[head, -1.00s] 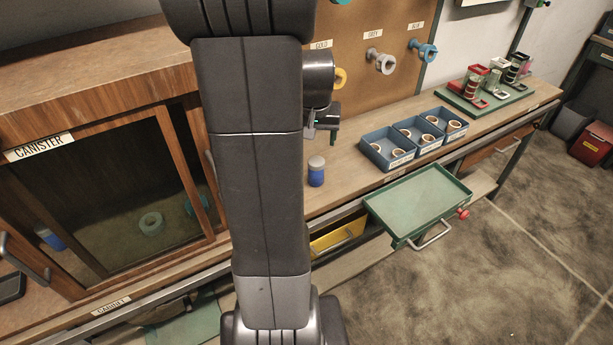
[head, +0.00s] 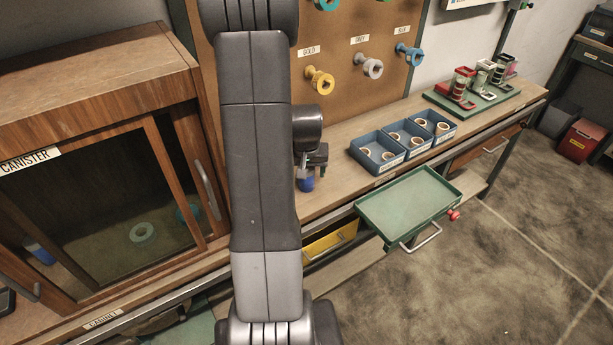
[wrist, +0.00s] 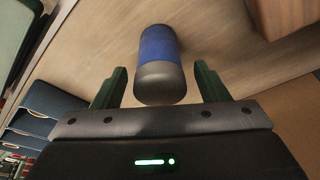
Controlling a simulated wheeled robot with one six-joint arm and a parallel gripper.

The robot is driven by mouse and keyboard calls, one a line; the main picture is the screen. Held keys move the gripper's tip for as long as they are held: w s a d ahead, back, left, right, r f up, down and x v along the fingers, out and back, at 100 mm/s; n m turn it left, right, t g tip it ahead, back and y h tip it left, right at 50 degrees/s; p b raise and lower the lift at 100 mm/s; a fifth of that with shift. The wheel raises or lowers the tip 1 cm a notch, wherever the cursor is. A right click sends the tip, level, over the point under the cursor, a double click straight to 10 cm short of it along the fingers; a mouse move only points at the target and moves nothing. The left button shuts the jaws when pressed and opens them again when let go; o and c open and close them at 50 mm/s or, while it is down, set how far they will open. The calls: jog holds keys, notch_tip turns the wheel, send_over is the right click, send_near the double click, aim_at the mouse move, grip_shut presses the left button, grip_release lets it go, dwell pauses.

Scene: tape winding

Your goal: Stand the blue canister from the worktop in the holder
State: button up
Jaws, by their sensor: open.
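The blue canister (head: 306,184), with a grey cap, stands on the worktop (head: 330,190) and is partly hidden by my gripper (head: 308,172) in the head view. In the wrist view the canister (wrist: 157,52) has its grey-capped end between the fingertips of my gripper (wrist: 160,72). The jaws are open, with a gap visible on each side of the canister. I cannot tell which thing is the holder. A cabinet (head: 95,75) labelled CANISTER stands at the left, with a teal ring (head: 142,232) and another blue item (head: 40,252) behind its door.
Blue bins (head: 378,153) with tape rolls stand right of the canister. A green tray-like drawer (head: 408,205) sticks out in front of the worktop. Gold, grey and blue spools hang on the back board. A green base (head: 475,100) with upright stands is at the far right.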

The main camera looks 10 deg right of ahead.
jog(key=shift+f, duration=0.25)
jog(key=shift+c, duration=0.2)
jog(key=c, duration=1.2)
jog(key=shift+o, duration=0.2)
jog(key=shift+w, duration=0.1)
